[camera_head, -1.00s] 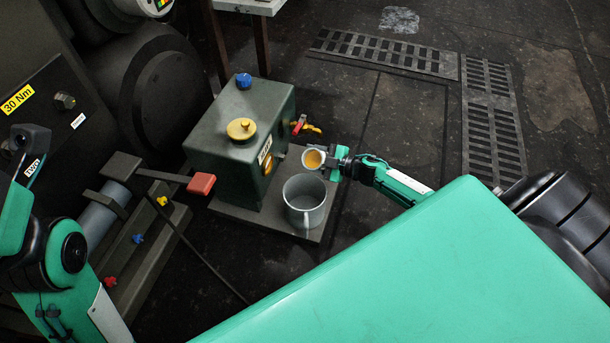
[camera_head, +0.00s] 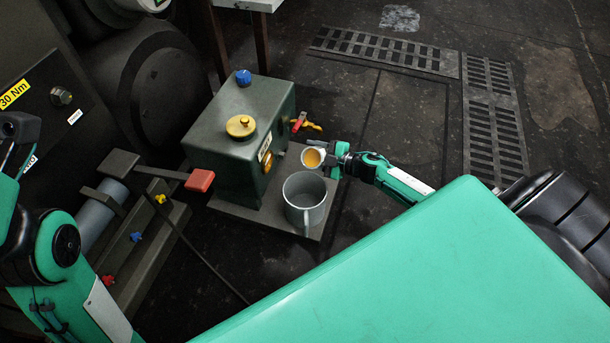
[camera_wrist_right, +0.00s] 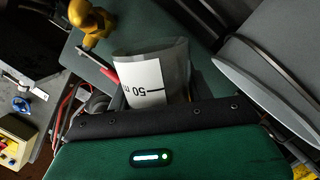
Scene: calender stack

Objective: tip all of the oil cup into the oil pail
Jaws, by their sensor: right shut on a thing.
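The oil cup (camera_head: 313,158) is a small clear cup with amber oil in it. My right gripper (camera_head: 334,160) is shut on its right side in the head view. The cup leans to the left, with oil still inside, just beyond the oil pail's far rim. The oil pail (camera_head: 305,205) is a grey open mug-like vessel with a handle towards me. In the right wrist view the cup (camera_wrist_right: 152,72) shows a white "50" scale label, and the pail (camera_wrist_right: 262,98) is to its right, apart from it.
The pail stands on a dark base plate (camera_head: 257,222) beside a green box (camera_head: 215,125) with a yellow cap (camera_head: 241,126) and blue knob (camera_head: 243,77). A red-ended lever (camera_head: 200,180) is left of it. A red-and-yellow valve (camera_head: 305,124) sits behind the cup. Floor beyond is clear.

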